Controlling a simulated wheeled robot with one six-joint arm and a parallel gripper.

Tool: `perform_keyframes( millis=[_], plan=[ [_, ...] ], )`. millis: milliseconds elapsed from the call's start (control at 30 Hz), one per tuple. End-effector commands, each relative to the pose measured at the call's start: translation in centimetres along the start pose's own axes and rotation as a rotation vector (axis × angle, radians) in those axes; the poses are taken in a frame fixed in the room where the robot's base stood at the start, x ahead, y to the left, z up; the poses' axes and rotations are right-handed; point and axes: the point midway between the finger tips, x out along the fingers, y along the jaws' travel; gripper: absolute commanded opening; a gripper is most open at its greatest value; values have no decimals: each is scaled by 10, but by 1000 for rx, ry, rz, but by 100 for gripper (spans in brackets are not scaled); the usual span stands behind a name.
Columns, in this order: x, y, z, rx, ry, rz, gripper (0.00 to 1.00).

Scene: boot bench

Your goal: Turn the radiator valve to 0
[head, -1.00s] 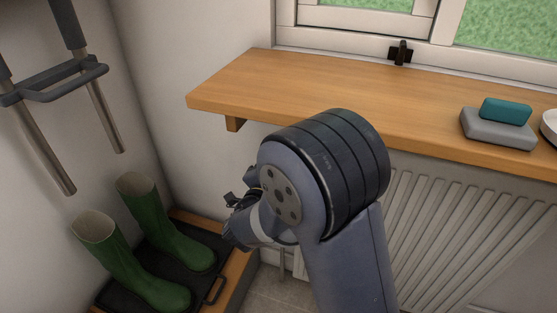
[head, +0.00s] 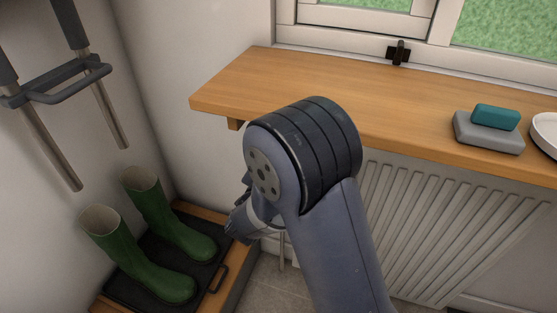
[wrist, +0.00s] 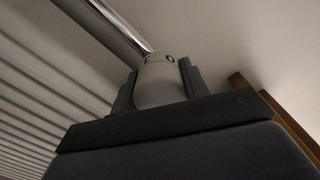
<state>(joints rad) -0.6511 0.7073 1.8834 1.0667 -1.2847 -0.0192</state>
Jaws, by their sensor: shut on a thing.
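The radiator valve (wrist: 158,82) is a whitish rounded knob with small dark marks near its top end. In the wrist view it sits between the two fingers of my gripper (wrist: 158,78), which is shut on its sides. A shiny pipe (wrist: 115,28) runs up to the far end of the knob. The marks are too small to read surely, so I cannot tell the setting. In the head view my arm hides the valve, and only part of my gripper's side (head: 238,222) shows, low beside the radiator (head: 430,225).
A wooden shelf (head: 225,88) overhangs the radiator, bearing a teal block (head: 496,116) on a grey one (head: 488,134) and a white dish (head: 548,130). Green boots (head: 150,265) stand on a black tray (head: 128,292) at left. A grey rack (head: 62,85) hangs on the left wall.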

Motion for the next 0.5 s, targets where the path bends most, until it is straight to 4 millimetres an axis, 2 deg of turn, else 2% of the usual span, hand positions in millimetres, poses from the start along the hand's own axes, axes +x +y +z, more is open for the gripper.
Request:
perform_keyframes(
  millis=[233,267,500],
  plan=[
    [-1,1,2,-6,-3,0,20],
    [-1,1,2,-6,-3,0,44],
    [0,1,1,-3,-2,0,63]
  ],
)
